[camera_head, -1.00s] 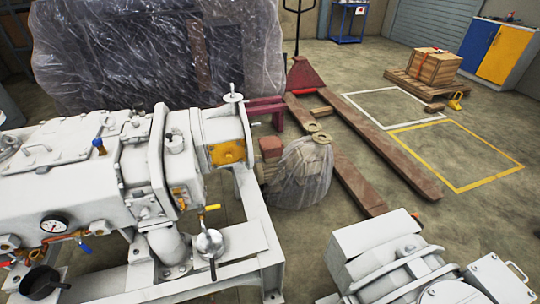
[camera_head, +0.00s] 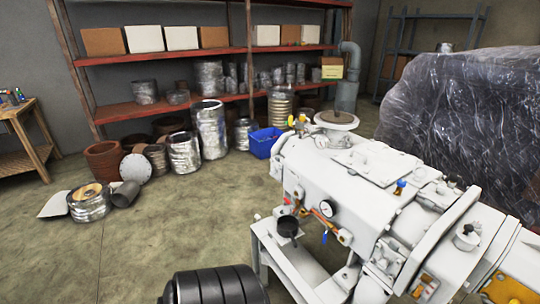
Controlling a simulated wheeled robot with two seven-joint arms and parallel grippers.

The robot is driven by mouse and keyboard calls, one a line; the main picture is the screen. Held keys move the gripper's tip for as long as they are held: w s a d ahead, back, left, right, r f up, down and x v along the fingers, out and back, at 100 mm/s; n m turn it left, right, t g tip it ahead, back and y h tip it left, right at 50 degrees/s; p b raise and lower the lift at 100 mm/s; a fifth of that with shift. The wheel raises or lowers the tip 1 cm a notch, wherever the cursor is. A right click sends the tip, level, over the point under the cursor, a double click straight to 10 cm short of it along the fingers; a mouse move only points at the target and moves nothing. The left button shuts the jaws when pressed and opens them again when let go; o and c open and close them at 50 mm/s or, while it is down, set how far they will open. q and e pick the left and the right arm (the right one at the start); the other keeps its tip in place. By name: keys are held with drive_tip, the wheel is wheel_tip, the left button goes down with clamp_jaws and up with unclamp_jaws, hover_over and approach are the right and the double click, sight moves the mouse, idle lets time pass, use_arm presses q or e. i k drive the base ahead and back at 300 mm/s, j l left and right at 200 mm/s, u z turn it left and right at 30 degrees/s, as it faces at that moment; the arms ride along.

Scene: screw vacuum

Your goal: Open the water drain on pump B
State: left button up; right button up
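A large white pump (camera_head: 375,190) stands on a white frame at the right. I cannot tell from any label whether it is pump B. Its near side carries a round gauge (camera_head: 328,208), a black cup-shaped part (camera_head: 288,227), a blue-handled valve (camera_head: 325,238) and small orange and red fittings beside them. A yellow handle (camera_head: 291,121) shows at its far end. I cannot tell which fitting is the water drain. Neither of my grippers is in view.
A dark ribbed cylinder (camera_head: 215,286) is at the bottom edge. Red shelving (camera_head: 215,52) with boxes and drums lines the back wall. A blue bin (camera_head: 264,143) stands behind the pump. A wrapped bulk (camera_head: 465,125) is at right. The floor at left centre is clear.

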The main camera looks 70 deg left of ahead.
sight(287, 200)
drive_tip(key=u, duration=2)
drive_tip(key=i+j+z, duration=0.1)
drive_tip(key=i+j, duration=0.15)
drive_tip(key=j, duration=0.2)
drive_tip(key=i+j+z, duration=0.15)
drive_tip(key=j, duration=0.35)
drive_tip(key=i+j+z, duration=0.1)
drive_tip(key=i+j, duration=0.25)
drive_tip(key=j, duration=0.15)
drive_tip(key=i+j+z, duration=0.15)
drive_tip(key=j, duration=0.35)
drive_tip(key=i+j+z, duration=0.1)
drive_tip(key=i+j, duration=0.15)
drive_tip(key=j, duration=0.3)
drive_tip(key=i+j+z, duration=0.15)
drive_tip(key=j, duration=0.4)
drive_tip(key=i+j+z, duration=0.1)
drive_tip(key=j, duration=0.45)
drive_tip(key=i+j+z, duration=0.15)
drive_tip(key=j, duration=0.45)
